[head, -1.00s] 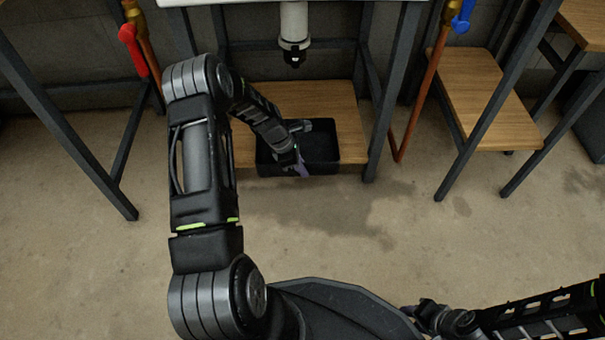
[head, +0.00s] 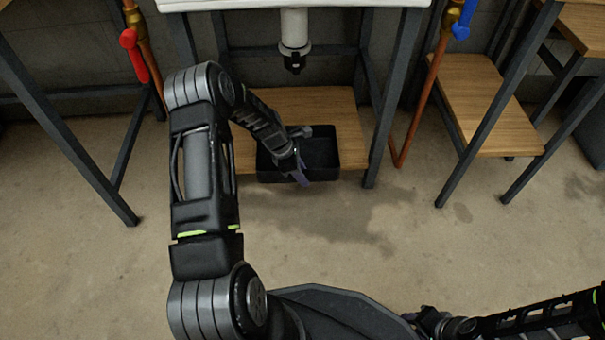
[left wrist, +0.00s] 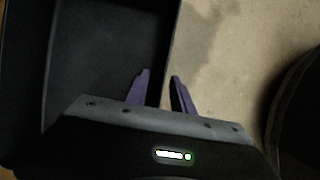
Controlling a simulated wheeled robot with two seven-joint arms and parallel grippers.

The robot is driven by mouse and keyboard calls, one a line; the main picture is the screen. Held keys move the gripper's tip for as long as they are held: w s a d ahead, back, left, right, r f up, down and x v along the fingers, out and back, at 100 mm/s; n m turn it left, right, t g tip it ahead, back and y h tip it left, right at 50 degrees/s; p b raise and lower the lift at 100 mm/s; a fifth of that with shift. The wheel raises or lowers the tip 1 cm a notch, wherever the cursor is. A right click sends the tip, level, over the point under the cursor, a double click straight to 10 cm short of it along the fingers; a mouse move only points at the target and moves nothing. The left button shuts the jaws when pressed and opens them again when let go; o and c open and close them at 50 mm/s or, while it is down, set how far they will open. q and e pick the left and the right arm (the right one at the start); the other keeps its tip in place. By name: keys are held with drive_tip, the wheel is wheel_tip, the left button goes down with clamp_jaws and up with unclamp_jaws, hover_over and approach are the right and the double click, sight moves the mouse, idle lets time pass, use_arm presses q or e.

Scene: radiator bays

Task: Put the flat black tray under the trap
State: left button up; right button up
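The flat black tray (head: 322,158) sits on the low wooden shelf under the sink, its near wall close to the shelf's front edge. The trap (head: 294,58), a white pipe with a black lower end, hangs above and behind it in the head view. My left gripper (head: 303,180) is at the tray's near wall. In the left wrist view the tray (left wrist: 105,50) lies left, and the two purple fingers (left wrist: 160,76) stand apart on either side of its wall, with a gap showing.
The wooden shelf (head: 290,98) has bare room behind the tray. Dark frame legs (head: 395,90) stand on both sides of the bay. A copper pipe with a blue valve (head: 461,30) is right, and a red valve (head: 128,39) left. The floor in front is clear.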

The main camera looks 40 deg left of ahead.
use_arm(q)
drive_tip(key=p+v, duration=0.3)
drive_tip(key=v, duration=0.4)
drive_tip(key=shift+s+a+r+p, duration=0.15)
drive_tip(key=shift+r+p, duration=0.2)
